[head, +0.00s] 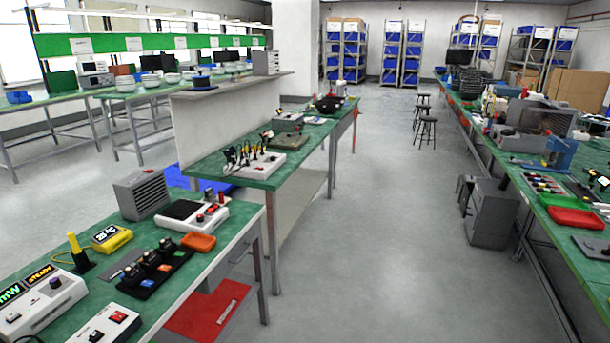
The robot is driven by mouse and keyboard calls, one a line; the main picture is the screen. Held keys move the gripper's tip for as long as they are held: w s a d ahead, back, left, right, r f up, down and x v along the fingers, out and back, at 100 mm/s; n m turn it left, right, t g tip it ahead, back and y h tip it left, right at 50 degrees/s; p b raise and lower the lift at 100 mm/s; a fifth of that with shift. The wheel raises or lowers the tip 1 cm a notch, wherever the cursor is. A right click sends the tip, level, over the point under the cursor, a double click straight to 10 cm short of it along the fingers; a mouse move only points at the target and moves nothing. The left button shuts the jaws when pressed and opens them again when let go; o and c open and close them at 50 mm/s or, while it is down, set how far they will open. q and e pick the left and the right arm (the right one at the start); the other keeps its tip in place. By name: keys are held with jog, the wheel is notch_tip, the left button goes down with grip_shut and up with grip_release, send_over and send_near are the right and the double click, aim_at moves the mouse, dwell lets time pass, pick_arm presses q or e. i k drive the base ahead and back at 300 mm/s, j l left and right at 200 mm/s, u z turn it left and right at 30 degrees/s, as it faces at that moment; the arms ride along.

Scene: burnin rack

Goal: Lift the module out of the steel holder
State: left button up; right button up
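I cannot pick out the module or the steel holder with certainty in the head view. A grey finned box (142,195) stands at the back of the near-left green bench. A black tray (153,272) on that bench holds several small dark blocks with coloured marks. A flat grey metal piece (125,272) lies left of the tray. Neither of my grippers shows in the view.
The near-left bench (215,258) also carries a white instrument (192,216), an orange tray (198,242) and a yellow meter (111,238). A long cluttered bench runs along the right, with a red tray (575,218). The grey floor (370,230) between them is open.

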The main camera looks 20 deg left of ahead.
aim_at(208, 193)
jog(key=i+u, duration=0.15)
jog(key=i, duration=0.5)
jog(key=i+l+u, duration=0.2)
jog(key=i, duration=0.5)
jog(key=i+u, duration=0.4)
jog(key=i+l+u, duration=0.1)
jog(key=i+u, duration=0.25)
jog(key=i+l+u, duration=0.25)
jog(key=i+u, duration=0.15)
jog(key=i+l+u, duration=0.35)
